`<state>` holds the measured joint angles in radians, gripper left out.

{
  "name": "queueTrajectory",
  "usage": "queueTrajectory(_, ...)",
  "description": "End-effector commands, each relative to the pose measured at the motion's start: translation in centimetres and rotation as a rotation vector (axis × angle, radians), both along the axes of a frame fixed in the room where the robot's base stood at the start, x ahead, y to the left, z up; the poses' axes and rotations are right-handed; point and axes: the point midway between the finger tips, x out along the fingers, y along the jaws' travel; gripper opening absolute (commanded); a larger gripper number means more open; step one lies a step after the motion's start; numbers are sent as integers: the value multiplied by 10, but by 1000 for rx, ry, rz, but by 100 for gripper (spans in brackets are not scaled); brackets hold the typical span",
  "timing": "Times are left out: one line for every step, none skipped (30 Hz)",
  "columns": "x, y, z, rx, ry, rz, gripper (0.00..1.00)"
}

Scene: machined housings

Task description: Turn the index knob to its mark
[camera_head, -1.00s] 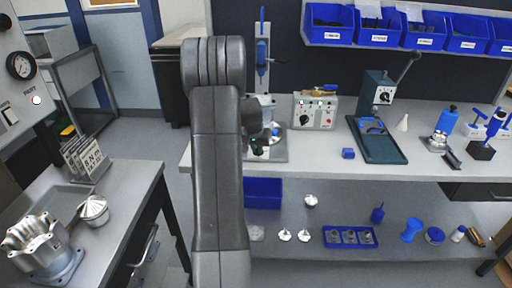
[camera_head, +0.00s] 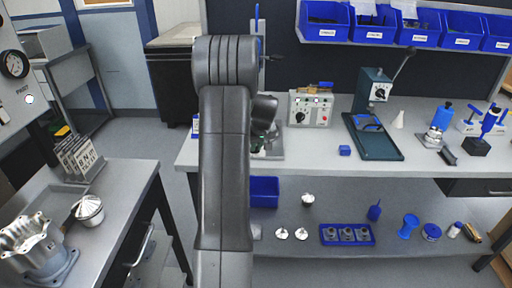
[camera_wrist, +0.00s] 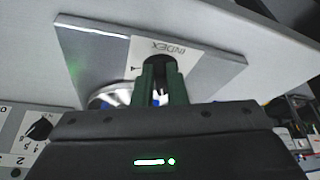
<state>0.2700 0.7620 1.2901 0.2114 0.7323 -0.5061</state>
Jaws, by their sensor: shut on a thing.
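In the wrist view the index knob (camera_wrist: 158,62) is dark and round, on a white plate marked INDEX (camera_wrist: 168,47). A small dark mark (camera_wrist: 134,69) is printed on the plate to the left of the knob. My gripper (camera_wrist: 160,77) has its two green fingers on either side of the knob and is shut on it. The fingers hide much of the knob, and its pointer cannot be made out. In the head view my arm hides the knob and most of its fixture.
A grey control box (camera_head: 311,107) with knobs stands on the bench right of my arm. A dark green press (camera_head: 375,125) stands further right. In the wrist view a shiny round part (camera_wrist: 108,97) lies behind the fingers, and a numbered dial (camera_wrist: 40,128) is at left.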

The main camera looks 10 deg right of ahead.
Motion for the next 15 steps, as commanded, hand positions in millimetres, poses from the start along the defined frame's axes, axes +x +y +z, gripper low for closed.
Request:
queueTrajectory(0, 0, 0, -1, 0, 5, 0)
queueTrajectory(0, 0, 0, -1, 0, 7, 0)
queueTrajectory(0, 0, 0, 0, 0, 9, 0)
queueTrajectory(0, 0, 0, -1, 0, 9, 0)
queueTrajectory(0, 0, 0, -1, 0, 9, 0)
queueTrajectory(0, 0, 0, -1, 0, 10, 0)
queueTrajectory(0, 0, 0, -1, 0, 10, 0)
queueTrajectory(0, 0, 0, -1, 0, 9, 0)
queueTrajectory(0, 0, 0, -1, 0, 9, 0)
queueTrajectory(0, 0, 0, -1, 0, 9, 0)
queueTrajectory(0, 0, 0, -1, 0, 9, 0)
queueTrajectory(0, 0, 0, -1, 0, 9, 0)
queueTrajectory(0, 0, 0, -1, 0, 9, 0)
queueTrajectory(0, 0, 0, -1, 0, 9, 18)
queueTrajectory(0, 0, 0, -1, 0, 9, 26)
